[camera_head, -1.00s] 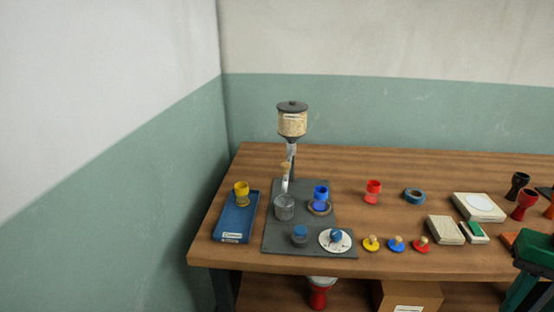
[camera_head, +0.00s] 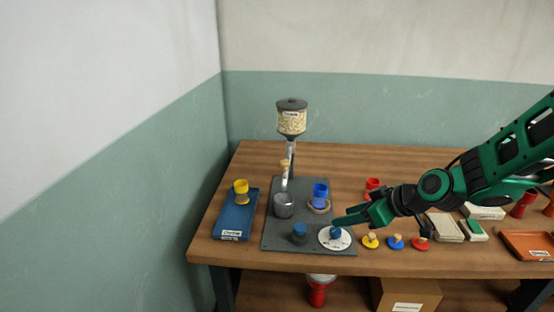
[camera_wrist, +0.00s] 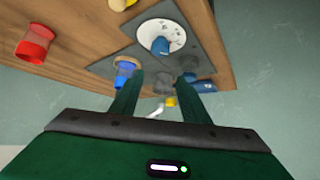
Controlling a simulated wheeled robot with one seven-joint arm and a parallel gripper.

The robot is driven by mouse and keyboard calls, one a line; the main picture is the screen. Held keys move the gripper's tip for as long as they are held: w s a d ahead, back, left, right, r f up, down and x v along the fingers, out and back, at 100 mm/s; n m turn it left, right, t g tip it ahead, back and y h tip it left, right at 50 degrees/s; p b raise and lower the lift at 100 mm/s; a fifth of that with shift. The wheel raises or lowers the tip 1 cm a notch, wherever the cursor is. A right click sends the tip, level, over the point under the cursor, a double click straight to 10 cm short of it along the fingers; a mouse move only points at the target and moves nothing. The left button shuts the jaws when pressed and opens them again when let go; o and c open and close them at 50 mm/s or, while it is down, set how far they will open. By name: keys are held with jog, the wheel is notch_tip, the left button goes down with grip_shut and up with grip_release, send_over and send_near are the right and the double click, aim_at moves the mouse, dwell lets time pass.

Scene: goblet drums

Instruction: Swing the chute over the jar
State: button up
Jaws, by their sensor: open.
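The hopper (camera_head: 292,122) of pale grains stands on a post at the back of the grey base plate (camera_head: 268,240). Its pale chute (camera_head: 285,182) with a tan knob (camera_head: 285,163) slopes down towards the grey jar (camera_head: 284,207); I cannot tell whether its mouth is exactly over the jar. My gripper (camera_head: 345,220) is open and empty, near the white dial (camera_head: 327,241) with a blue knob, right of the jar and apart from the chute. In the wrist view the jar (camera_wrist: 163,84) shows between the fingers (camera_wrist: 163,76), with the chute (camera_wrist: 156,111) beyond.
A blue goblet (camera_head: 320,192) stands in a ring right of the jar. A yellow goblet (camera_head: 241,186) stands on the blue tray (camera_head: 234,216) at left. Colored knobbed discs (camera_head: 396,242) line the front right.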

aim_at(288, 163)
jog(key=w+a+r+t+y, duration=0.2)
jog(key=w+a, duration=0.1)
jog(key=a, duration=0.1)
jog(key=w+a+r+t+y, duration=0.1)
jog(key=w+a+r+t, duration=0.1)
jog(key=w+a, duration=0.1)
jog(key=w+a+r+t+y, duration=0.2)
jog(key=w+a+r, duration=0.1)
jog(key=a, duration=0.3)
jog(key=shift+w+r+t+y, duration=0.1)
jog(key=shift+w+t+y, duration=0.2)
jog(key=shift+w, duration=0.05)
jog(key=shift+w+a+r+m, duration=0.15)
jog(key=shift+w+a+m, duration=0.15)
jog(key=shift+w+a, duration=0.15)
jog(key=x, duration=0.9)
jog(key=shift+w, duration=0.3)
grip_shut()
